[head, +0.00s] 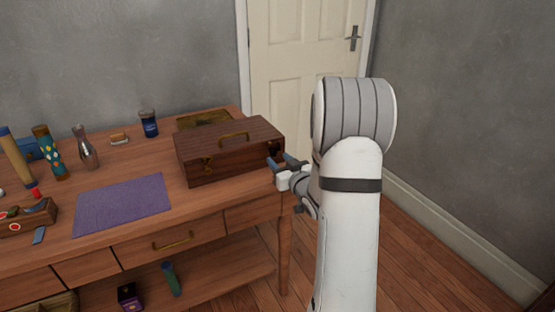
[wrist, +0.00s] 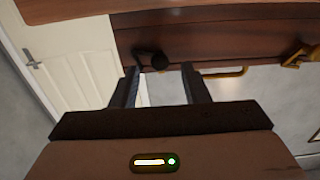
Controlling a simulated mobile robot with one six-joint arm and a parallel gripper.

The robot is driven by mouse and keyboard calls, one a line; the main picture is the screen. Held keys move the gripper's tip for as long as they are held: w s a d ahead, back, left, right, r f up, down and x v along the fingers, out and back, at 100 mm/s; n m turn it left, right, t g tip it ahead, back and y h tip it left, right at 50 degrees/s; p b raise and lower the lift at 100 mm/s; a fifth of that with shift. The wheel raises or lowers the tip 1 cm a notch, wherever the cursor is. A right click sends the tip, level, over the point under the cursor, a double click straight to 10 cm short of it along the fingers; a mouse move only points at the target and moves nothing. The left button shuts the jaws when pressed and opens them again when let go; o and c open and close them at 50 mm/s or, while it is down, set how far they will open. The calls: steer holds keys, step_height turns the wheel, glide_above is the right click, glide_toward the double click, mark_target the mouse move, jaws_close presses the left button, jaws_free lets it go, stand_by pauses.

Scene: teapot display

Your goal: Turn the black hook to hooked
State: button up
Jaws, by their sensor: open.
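A dark wooden chest (head: 228,160) with a closed lid stands on the workbench. The wrist view is turned over, with the bench at its top and the chest (wrist: 215,35) below it. A black hook (wrist: 152,60) with a round knob shows on the near side of the chest there. My gripper (wrist: 161,70) is open. In the wrist view its two fingers lie either side of the hook; contact is not visible. In the head view my gripper (head: 286,163) is at the right end of the chest, and the hook is hidden there.
A cream door (head: 305,45) is beyond.

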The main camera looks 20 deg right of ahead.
steer(key=shift+w, duration=1.3)
jaws_close()
